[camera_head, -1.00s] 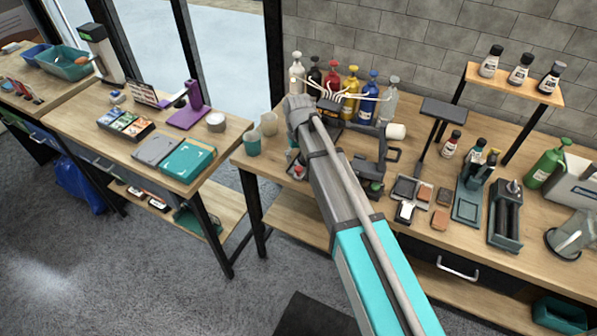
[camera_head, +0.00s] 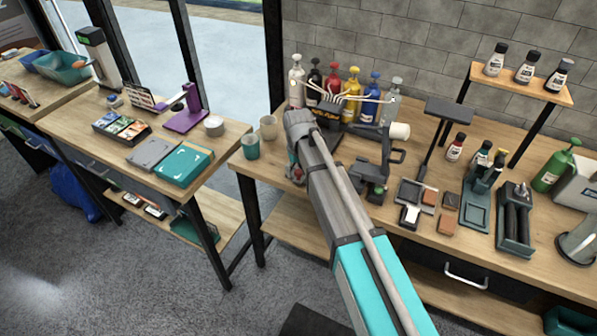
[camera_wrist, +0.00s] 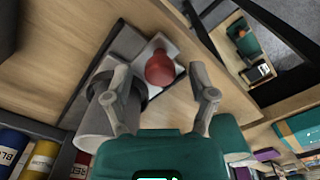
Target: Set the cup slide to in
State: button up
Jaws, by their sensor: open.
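In the wrist view a rounded red knob (camera_wrist: 160,68) stands on a pale plate with a dark edge. I take it to be the cup slide's handle, but whether the slide is in or out I cannot tell. My gripper (camera_wrist: 163,86) is open, with one finger on each side of the knob and the gap around it empty. Whether a finger touches it I cannot tell. In the head view the bottle dispenser (camera_head: 326,113) stands at the back of the bench, and my arm hides most of its front and the slide.
A grey cylinder (camera_wrist: 95,135) is close beside my left finger in the wrist view. A teal cup (camera_head: 251,147) and a beige cup (camera_head: 268,127) stand left of my arm. Several coloured bottles (camera_head: 352,92) line the wall. A dark stand (camera_head: 385,150) is close on the right.

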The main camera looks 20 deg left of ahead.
grip_shut()
jog(key=w, duration=0.8)
jog(key=w+d, duration=0.1)
jog(key=w, duration=0.3)
jog(key=shift+w, duration=0.2)
grip_release()
jog(key=shift+s, duration=0.2)
